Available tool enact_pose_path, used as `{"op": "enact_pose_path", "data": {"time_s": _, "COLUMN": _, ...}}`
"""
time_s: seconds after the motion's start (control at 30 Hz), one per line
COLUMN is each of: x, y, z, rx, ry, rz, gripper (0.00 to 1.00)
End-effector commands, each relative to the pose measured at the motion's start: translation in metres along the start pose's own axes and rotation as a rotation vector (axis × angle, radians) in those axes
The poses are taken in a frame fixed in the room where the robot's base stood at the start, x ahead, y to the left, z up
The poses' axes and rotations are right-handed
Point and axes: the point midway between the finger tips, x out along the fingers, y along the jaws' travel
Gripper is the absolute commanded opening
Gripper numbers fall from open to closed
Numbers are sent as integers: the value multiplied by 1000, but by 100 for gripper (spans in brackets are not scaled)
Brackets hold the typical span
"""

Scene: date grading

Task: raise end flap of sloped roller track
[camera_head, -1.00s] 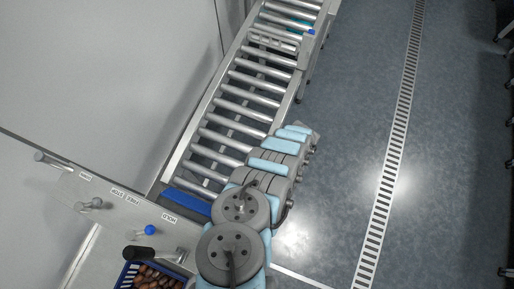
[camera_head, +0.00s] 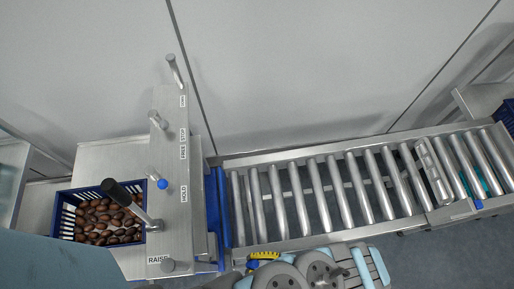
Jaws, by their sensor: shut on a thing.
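The roller track (camera_head: 308,243) runs across the right half, with steel rollers between two side rails. A blue upright strip (camera_head: 223,205) stands at its left end, against the steel cabinet; I cannot tell if this is the end flap, or whether it is raised. A metal crosspiece (camera_head: 432,172) lies over the rollers toward the right, with a small blue tab (camera_head: 478,204) near the front rail. My arm shows at the bottom edge, below the track's left part. My gripper is not in view.
A steel panel (camera_head: 172,215) carries several levers and labels, including HOLD and RAISE. A black-handled lever (camera_head: 122,192) reaches over a blue crate (camera_head: 66,191) of brown dates (camera_head: 97,216). A blue knob (camera_head: 162,184) sits on the panel. A pale wall stands behind the track.

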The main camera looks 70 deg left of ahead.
Motion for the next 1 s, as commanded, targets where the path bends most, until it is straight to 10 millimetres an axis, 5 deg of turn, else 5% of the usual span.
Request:
{"op": "enact_pose_path", "data": {"time_s": 0.27, "x": 0, "y": 0, "z": 0, "rx": 0, "ry": 1, "rz": 0, "gripper": 0}}
{"op": "enact_pose_path", "data": {"time_s": 0.3, "x": 0, "y": 0, "z": 0, "rx": 0, "ry": 1, "rz": 0, "gripper": 29}}
{"op": "enact_pose_path", "data": {"time_s": 0.4, "x": 0, "y": 0, "z": 0, "rx": 0, "ry": 1, "rz": 0, "gripper": 53}}
{"op": "enact_pose_path", "data": {"time_s": 1.0, "x": 0, "y": 0, "z": -1, "rx": 0, "ry": -1, "rz": 0, "gripper": 53}}
